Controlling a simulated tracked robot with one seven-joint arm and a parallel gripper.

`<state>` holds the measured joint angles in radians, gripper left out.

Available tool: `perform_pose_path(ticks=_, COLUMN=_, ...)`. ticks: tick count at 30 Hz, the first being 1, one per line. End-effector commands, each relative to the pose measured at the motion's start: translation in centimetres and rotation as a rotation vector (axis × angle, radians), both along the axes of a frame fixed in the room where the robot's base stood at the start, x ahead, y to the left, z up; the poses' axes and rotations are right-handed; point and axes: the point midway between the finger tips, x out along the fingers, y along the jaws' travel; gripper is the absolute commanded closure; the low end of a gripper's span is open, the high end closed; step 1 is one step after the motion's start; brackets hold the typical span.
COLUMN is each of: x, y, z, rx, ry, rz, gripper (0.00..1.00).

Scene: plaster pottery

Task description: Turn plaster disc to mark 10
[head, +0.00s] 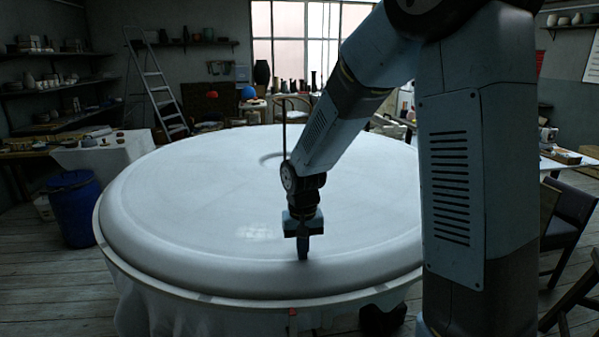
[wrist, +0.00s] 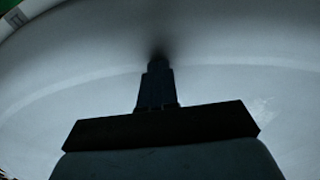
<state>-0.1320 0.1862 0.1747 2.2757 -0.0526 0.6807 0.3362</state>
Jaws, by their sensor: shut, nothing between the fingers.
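The large white plaster disc (head: 200,215) fills the middle of the head view, lying flat with a thick rounded rim. My gripper (head: 303,258) is shut and empty, pointing down over the disc's near rim. In the wrist view my gripper's fingertips (wrist: 158,64) end at a dark shadow on the pale disc surface (wrist: 60,90). The tips are at or very close to the surface; I cannot tell if they touch. A red mark (head: 292,322) shows below the near edge. No mark numbers are readable.
A thin dark upright rod (head: 284,130) stands behind my arm. A blue barrel (head: 75,208) and a white-covered table (head: 105,155) are at left. A ladder (head: 158,95) leans at the back. Dark chairs (head: 570,225) stand at right.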

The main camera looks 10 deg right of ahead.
Motion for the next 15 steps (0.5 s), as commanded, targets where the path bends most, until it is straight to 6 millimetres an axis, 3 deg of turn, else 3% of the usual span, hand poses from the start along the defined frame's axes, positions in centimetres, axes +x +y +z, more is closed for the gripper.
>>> perform_pose_path(ticks=4, x=-0.25, y=0.75, z=-0.29, rx=0.000, ry=0.006, rz=0.003, gripper=1.00)
perform_pose_path(ticks=15, x=-0.38, y=0.54, z=-0.45, rx=-0.004, ry=0.012, rz=0.000, gripper=1.00)
